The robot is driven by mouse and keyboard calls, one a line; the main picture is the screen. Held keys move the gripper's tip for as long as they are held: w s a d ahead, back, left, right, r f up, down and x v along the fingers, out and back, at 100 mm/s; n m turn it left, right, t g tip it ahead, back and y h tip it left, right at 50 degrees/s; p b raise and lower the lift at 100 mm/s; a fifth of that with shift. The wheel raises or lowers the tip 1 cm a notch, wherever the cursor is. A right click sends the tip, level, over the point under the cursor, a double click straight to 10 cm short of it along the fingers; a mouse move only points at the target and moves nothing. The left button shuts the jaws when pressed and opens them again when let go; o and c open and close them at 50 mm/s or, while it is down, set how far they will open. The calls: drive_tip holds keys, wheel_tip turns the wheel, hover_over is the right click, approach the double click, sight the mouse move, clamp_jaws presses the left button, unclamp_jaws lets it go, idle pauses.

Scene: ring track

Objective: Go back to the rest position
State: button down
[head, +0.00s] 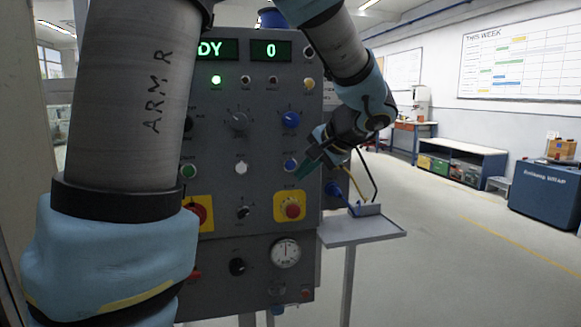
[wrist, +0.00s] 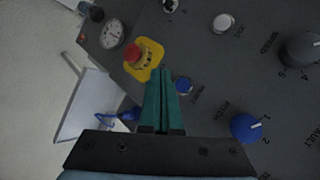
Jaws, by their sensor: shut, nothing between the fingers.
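My gripper (head: 303,172) is in front of the right side of a grey control panel (head: 215,120) in the head view. Its green fingers (wrist: 161,85) are together and empty in the wrist view. The fingertips point toward the panel, near a small blue button (wrist: 184,86) and a red emergency stop on a yellow plate (wrist: 143,62). I cannot tell whether the tips touch the panel. The emergency stop also shows just below the gripper in the head view (head: 291,209). My upper arm hides the panel's left part.
A small shelf (head: 362,230) on a post juts out right of the panel, with cables above it. A blue knob (wrist: 248,127) is close right of the fingers in the wrist view. A blue cabinet (head: 545,195) stands far right. The floor between is open.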

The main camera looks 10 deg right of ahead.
drive_tip(key=s+a+f+n+g+h, duration=0.2)
drive_tip(key=s+a+f+n+g, duration=0.1)
drive_tip(key=s+a+f, duration=0.3)
drive_tip(key=s+a+f+n+g+h+p, duration=0.1)
drive_tip(key=s+a+f+n+g+h, duration=0.2)
drive_tip(key=a+f, duration=0.7)
drive_tip(key=s+a+n, duration=0.1)
drive_tip(key=s+n, duration=0.1)
drive_tip(key=s, duration=0.1)
drive_tip(key=shift+a+f+g+p, duration=0.2)
drive_tip(key=shift+g+p, duration=0.1)
drive_tip(key=shift+g, duration=0.1)
